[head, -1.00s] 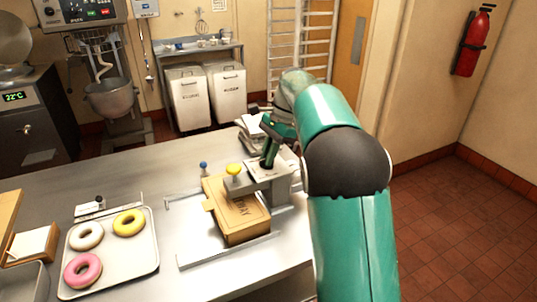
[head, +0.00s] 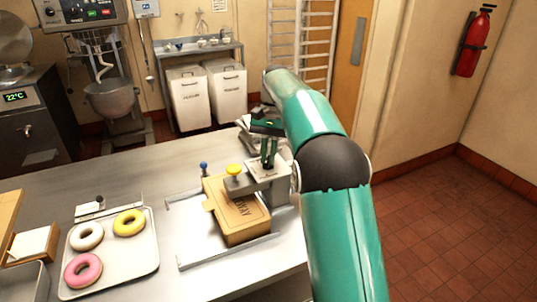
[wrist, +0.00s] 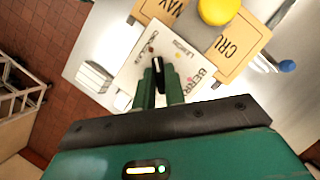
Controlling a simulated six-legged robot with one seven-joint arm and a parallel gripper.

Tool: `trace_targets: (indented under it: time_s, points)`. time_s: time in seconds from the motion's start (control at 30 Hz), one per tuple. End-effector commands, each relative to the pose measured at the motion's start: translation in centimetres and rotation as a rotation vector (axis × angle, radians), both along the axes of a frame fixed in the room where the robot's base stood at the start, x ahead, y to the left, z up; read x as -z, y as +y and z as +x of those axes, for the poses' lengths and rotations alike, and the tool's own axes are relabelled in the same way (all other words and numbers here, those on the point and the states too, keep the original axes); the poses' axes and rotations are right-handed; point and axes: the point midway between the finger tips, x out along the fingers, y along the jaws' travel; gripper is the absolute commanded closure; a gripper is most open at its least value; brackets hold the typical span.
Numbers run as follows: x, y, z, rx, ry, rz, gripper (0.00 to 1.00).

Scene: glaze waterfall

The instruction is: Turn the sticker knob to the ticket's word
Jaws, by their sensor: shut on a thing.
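My gripper (head: 269,160) is at the sticker machine (head: 262,178) on the steel table. In the wrist view, my gripper's fingers (wrist: 160,88) are shut on the black sticker knob (wrist: 158,68), which has a pale pointer line. The knob sits on a white dial plate (wrist: 133,72) with small coloured pictures and words around it. "BERRY" reads at the right of the plate; the other words are too small to read surely. The pointer points roughly up in the wrist view. In the head view, my fingers hide the knob. No readable ticket word shows.
A yellow button (head: 234,169) tops the machine's arm, over a tan box (head: 240,222). A blue-topped lever (head: 204,168) stands behind. A tray (head: 140,262) with three donuts is at left, beside a white card in a wooden holder (head: 32,245).

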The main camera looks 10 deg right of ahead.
Motion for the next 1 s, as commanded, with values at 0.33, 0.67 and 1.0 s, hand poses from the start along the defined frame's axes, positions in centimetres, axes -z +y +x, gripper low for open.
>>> trace_targets:
  time_s: [0.33, 0.67, 1.0]
  points:
    - [-0.06, -0.09, 0.04, -0.021, -0.003, -0.002, 1.0]
    - [-0.05, -0.07, 0.04, -0.02, -0.002, -0.002, 0.66]
    - [-0.55, -0.02, 0.04, -0.02, -0.001, -0.001, 0.66]
